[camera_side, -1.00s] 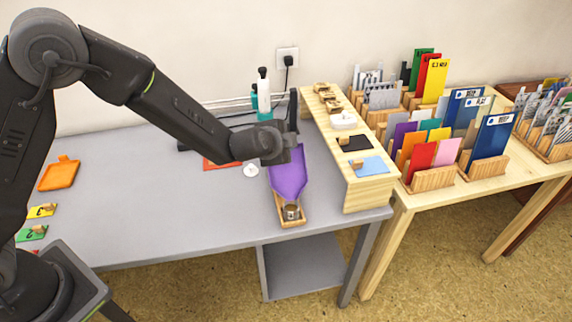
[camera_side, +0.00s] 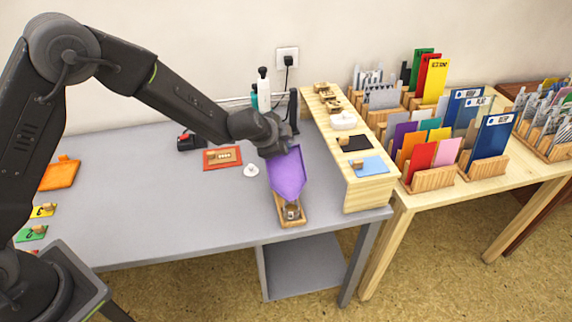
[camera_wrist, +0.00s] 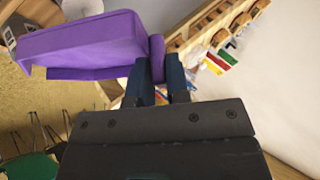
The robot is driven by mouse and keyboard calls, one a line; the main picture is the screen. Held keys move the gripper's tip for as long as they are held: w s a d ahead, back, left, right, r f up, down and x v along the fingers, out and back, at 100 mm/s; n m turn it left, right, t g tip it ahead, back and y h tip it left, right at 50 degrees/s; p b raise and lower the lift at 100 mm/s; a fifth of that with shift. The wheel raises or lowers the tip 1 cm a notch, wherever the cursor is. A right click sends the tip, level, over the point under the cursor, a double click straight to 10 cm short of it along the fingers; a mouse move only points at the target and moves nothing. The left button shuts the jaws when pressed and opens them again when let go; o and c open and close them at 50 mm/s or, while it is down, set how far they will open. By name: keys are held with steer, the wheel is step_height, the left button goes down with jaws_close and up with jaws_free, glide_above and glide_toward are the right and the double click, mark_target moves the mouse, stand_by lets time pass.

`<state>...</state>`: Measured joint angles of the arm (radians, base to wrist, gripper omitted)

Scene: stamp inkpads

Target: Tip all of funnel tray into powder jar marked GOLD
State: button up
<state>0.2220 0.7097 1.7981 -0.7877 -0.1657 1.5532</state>
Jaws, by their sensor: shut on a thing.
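The purple funnel tray (camera_side: 287,175) is held at its upper end by my gripper (camera_side: 275,145) in the side view. It slopes down with its narrow end toward a small jar (camera_side: 292,211) in a wooden holder (camera_side: 283,220) near the table's front right. The tip shows over or close by the jar; I cannot tell whether they touch. In the wrist view the tray (camera_wrist: 85,45) is at upper left, its grip tab between the fingers of my gripper (camera_wrist: 160,70). The jar's marking is too small to read, and the tray's contents are hidden.
A long wooden shelf (camera_side: 365,195) with inkpads and stamps stands just right of the tray. A white round piece (camera_side: 251,170) and a red tray (camera_side: 222,158) lie to the left. Bottles (camera_side: 263,92) stand behind. The grey table (camera_side: 150,190) is clear at centre left.

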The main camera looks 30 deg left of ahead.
steer(key=shift+w+a+f, duration=0.15)
steer(key=shift+f, duration=0.05)
steer(key=shift+a, duration=0.1)
steer(key=shift+w+a+n+g+h, duration=0.4)
steer(key=shift+w+a+g+h, duration=0.35)
steer(key=shift+g, duration=0.25)
steer(key=shift+w+a+n+g+h, duration=0.25)
steer(key=shift+w+a+g+h, duration=0.1)
steer(key=shift+g+h, duration=0.3)
steer(key=shift+w+a+n+g+h, duration=0.3)
steer(key=shift+g+h, duration=0.25)
steer(key=shift+h, duration=0.15)
